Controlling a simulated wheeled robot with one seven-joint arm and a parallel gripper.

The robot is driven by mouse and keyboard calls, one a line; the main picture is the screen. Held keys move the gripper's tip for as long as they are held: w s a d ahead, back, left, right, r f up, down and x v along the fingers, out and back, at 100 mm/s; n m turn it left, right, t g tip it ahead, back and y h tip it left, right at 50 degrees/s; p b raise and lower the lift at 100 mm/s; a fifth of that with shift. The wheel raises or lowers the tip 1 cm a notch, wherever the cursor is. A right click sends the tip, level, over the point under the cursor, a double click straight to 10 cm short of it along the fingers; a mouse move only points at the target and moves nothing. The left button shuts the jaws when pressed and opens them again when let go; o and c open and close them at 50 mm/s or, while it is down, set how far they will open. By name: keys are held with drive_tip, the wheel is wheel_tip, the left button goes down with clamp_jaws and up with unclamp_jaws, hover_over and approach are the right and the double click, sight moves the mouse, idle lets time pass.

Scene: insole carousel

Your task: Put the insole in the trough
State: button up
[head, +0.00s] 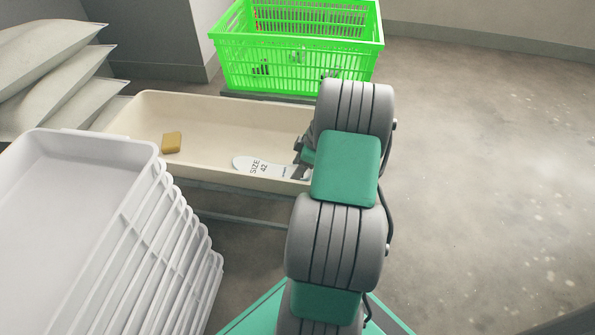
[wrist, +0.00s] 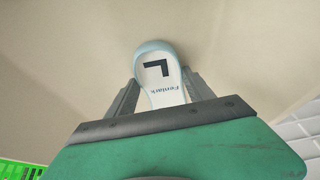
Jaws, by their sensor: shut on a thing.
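The insole (head: 258,167) is pale, with "SIZE 42" printed on it. In the head view it shows over the right part of the cream trough (head: 215,112), near its front wall. My gripper (head: 304,172) is shut on the insole's right end in the head view, and my arm partly covers this grip. In the wrist view the insole (wrist: 160,78) stands out between the two fingers of my gripper (wrist: 158,95), showing a dark L mark and small lettering. The trough's inside fills the background there. I cannot tell whether the insole touches the trough.
A yellow block (head: 172,142) lies in the trough's left part. A bright green crate (head: 295,62) stands behind the trough. Stacked white trays (head: 75,200) are at the front left, with pale sacks (head: 48,75) behind them. The floor on the right is clear.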

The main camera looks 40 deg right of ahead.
drive_tip(key=o, duration=1.3)
drive_tip(key=shift+o, duration=0.2)
drive_tip(key=p+v, duration=0.5)
drive_tip(key=v, duration=0.7)
drive_tip(key=w+a+r+m+g+h, duration=0.15)
drive_tip(key=a+r, duration=0.25)
drive_tip(key=a, duration=0.7)
drive_tip(key=w+a+r+m, duration=0.15)
drive_tip(key=a+r, duration=0.25)
drive_tip(key=a, duration=0.6)
drive_tip(key=s+a+m+h, duration=0.1)
drive_tip(key=s+a+m, duration=0.4)
drive_tip(key=s+a, duration=0.6)
drive_tip(key=shift+s+a, duration=0.2)
drive_tip(key=shift+a, duration=0.45)
